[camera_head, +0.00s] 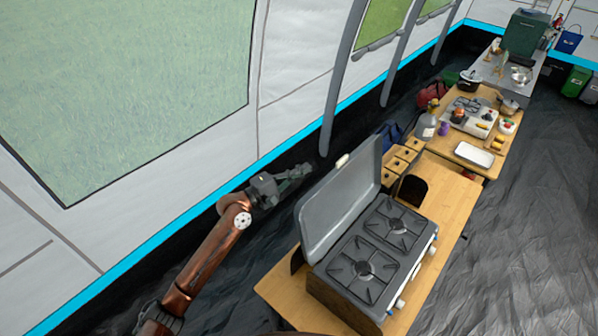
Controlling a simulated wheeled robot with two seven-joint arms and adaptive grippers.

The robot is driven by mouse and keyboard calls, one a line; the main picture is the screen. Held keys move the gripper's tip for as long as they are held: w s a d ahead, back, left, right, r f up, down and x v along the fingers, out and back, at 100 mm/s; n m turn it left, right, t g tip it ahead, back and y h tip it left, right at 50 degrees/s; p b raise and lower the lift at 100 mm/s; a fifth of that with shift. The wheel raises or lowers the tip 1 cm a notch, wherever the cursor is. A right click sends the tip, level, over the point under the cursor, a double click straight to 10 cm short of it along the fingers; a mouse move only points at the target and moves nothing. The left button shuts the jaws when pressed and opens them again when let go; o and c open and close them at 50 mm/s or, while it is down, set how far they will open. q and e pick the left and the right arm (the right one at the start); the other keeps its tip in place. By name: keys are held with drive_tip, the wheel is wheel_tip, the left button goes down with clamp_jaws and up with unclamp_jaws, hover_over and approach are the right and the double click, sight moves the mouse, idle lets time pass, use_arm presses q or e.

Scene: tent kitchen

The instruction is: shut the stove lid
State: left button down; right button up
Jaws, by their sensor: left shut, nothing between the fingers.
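The two-burner stove (374,258) stands on the near wooden table. Its grey lid (338,204) is raised, standing upright along the stove's left side, with a pale handle (342,161) at its top edge. My left gripper (294,176) is behind the lid, on the tent wall side, apart from it. Its fingers are shut and empty. My left arm reaches in from the lower left. My right gripper is not in view.
Wooden boxes (400,157) and a dark object (412,190) sit beyond the lid. Farther tables hold a grey bottle (426,122), a white tray (474,154) and cookware. The tent wall rises at left.

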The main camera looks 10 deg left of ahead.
use_arm(q)
drive_tip(key=w+d+r+p, duration=0.1)
drive_tip(key=d+p, duration=0.2)
drive_tip(key=d, duration=0.4)
drive_tip(key=shift+w+d, duration=0.25)
drive_tip(key=shift+w, duration=0.05)
